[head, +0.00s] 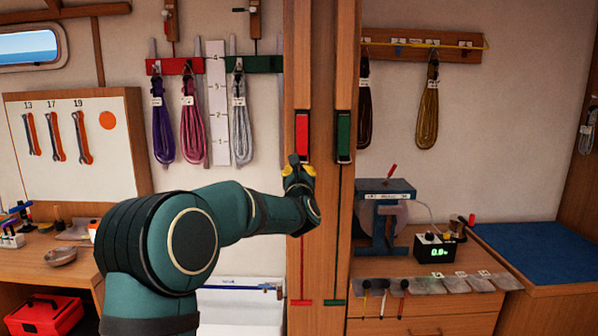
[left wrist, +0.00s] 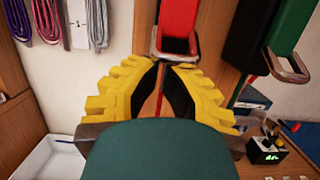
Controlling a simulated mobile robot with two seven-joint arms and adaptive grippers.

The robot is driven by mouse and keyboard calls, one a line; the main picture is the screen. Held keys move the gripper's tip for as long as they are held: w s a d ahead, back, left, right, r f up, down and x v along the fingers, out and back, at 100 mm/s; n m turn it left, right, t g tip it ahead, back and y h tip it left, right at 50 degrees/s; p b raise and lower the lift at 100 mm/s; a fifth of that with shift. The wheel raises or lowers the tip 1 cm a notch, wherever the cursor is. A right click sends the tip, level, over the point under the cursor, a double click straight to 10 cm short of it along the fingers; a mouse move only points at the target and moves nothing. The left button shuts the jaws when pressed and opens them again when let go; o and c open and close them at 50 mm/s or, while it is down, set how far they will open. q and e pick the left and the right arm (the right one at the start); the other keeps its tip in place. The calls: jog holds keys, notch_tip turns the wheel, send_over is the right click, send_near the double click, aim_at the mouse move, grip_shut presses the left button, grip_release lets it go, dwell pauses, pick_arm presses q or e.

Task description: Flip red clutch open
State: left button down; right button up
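The red clutch (head: 302,134) is mounted on the wooden post, with its handle lying down along its body. In the left wrist view the red clutch (left wrist: 178,20) shows at the top, with a metal loop (left wrist: 175,56) at its lower end. My left gripper (head: 298,161) is just below the red clutch, pointing up. In the left wrist view its yellow fingers (left wrist: 162,66) come together at the tips, right at the metal loop. I see nothing clearly held between them and cannot tell whether they touch the loop. My right gripper is not in view.
A green clutch (head: 343,135) sits close to the right of the red one on the same post (head: 323,60). Coiled lines (head: 191,130) hang on the wall at left. A grinder (head: 385,212) and a display box (head: 435,248) stand on the counter at right.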

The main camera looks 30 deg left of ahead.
pick_arm(q)
jog(key=shift+s+d+r+h+p, duration=0.2)
jog(key=shift+s+d+h+p, duration=0.1)
jog(key=shift+s+p, duration=0.15)
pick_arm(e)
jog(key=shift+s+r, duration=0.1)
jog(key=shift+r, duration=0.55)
pick_arm(q)
jog(key=s+d+r+g+h+p, duration=0.1)
jog(key=s+d+r+g+p, duration=0.1)
jog(key=s+r+p, duration=0.2)
jog(key=s+d+r+g+h+p, duration=0.1)
jog(key=s+d+r+g+p, duration=0.2)
jog(key=r+p, duration=0.8)
jog(key=shift+s+h+p, duration=0.4)
jog(key=shift+s+p, duration=0.05)
jog(key=shift+s, duration=0.35)
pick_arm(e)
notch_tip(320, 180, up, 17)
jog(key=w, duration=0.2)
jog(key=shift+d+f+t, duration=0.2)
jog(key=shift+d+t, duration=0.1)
pick_arm(q)
jog(key=shift+d, duration=0.1)
